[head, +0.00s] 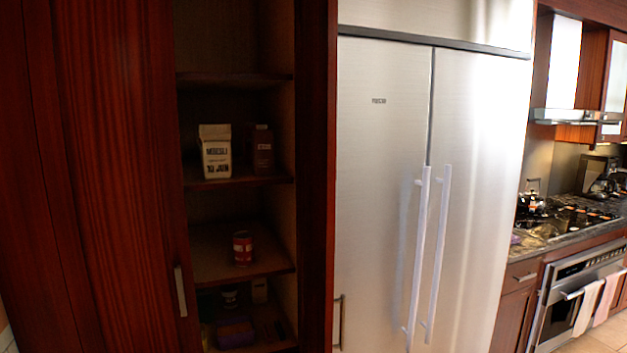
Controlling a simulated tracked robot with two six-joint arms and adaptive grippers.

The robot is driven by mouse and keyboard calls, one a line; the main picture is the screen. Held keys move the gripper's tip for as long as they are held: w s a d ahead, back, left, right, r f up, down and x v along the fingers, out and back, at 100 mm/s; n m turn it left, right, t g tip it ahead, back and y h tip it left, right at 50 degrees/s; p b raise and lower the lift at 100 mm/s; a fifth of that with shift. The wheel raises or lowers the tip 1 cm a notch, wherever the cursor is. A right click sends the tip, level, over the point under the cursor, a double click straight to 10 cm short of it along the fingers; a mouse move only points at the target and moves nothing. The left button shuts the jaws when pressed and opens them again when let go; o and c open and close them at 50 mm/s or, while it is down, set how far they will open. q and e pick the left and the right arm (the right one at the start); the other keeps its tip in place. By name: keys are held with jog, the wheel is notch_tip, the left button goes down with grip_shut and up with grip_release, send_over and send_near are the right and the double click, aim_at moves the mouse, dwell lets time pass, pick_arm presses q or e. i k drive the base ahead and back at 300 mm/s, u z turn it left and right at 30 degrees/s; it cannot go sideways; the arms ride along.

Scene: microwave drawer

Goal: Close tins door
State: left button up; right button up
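A tall dark red-brown cabinet stands at the left with its shelf space open. A red tin (242,248) stands on a middle shelf (240,276). The left door (110,150) looks shut and has a vertical metal handle (181,291) near its right edge. A narrow wooden panel (317,170) borders the opening on the right and looks like a door swung open, seen at a steep angle. A metal handle (338,321) shows at its right side, low down. Neither of my grippers is in view.
A carton (215,152) and a dark box (260,149) stand on the shelf above the tin. Dim items sit on the lowest visible shelf. A steel fridge (385,130) with two long handles stands right of the cabinet. A stove (565,220) and oven are farther right.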

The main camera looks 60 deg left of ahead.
aim_at(316, 22)
jog(key=z, duration=0.05)
jog(key=i, duration=1.85)
jog(key=z, duration=0.75)
jog(key=i, duration=0.25)
jog(key=u, duration=3.9)
jog(key=k, duration=0.45)
jog(key=u, duration=0.4)
jog(key=i, duration=0.9)
jog(key=z, duration=0.35)
